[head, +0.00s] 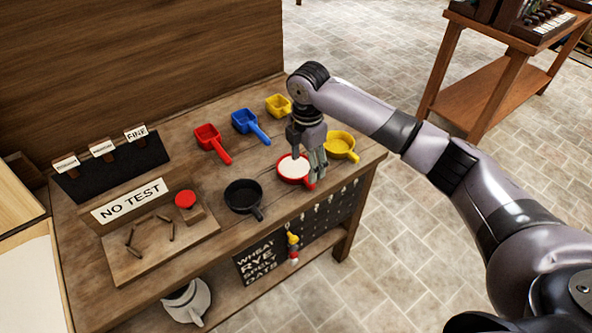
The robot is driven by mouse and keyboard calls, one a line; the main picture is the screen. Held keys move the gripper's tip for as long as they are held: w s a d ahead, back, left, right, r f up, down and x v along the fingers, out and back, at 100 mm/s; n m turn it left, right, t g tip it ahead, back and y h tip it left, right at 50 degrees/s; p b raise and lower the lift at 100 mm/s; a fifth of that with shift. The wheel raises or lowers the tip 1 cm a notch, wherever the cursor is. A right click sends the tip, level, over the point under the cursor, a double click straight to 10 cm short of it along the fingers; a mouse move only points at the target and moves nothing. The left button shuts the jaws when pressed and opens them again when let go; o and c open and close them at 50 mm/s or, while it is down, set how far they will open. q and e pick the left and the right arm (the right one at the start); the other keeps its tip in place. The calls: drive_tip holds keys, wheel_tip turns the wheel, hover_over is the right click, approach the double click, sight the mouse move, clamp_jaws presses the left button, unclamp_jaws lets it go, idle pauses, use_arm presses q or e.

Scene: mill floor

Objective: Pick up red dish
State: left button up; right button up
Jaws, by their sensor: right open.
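The red dish (291,168) is a round shallow pan with a short red handle and pale contents. It sits on the wooden workbench (215,258) near its front right part. My right gripper (317,172) is open and points down at the right side of the dish, close to its handle. The gripper partly covers the dish, and I cannot tell whether they touch. My left gripper is not in view.
A black pan (243,196) lies left of the red dish, and a yellow pan (341,146) lies to the right. Red (208,137), blue (244,121) and yellow (278,104) scoops lie behind. A NO TEST board (130,201) stands at left.

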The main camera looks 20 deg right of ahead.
sight(298, 174)
drive_tip(key=shift+d+f+p, duration=0.25)
drive_tip(key=shift+f+p, duration=0.05)
drive_tip(key=shift+f, duration=1.25)
drive_tip(key=shift+d+f+p, duration=0.2)
drive_tip(key=shift+f+p, duration=0.05)
drive_tip(key=shift+f, duration=1.3)
clamp_jaws()
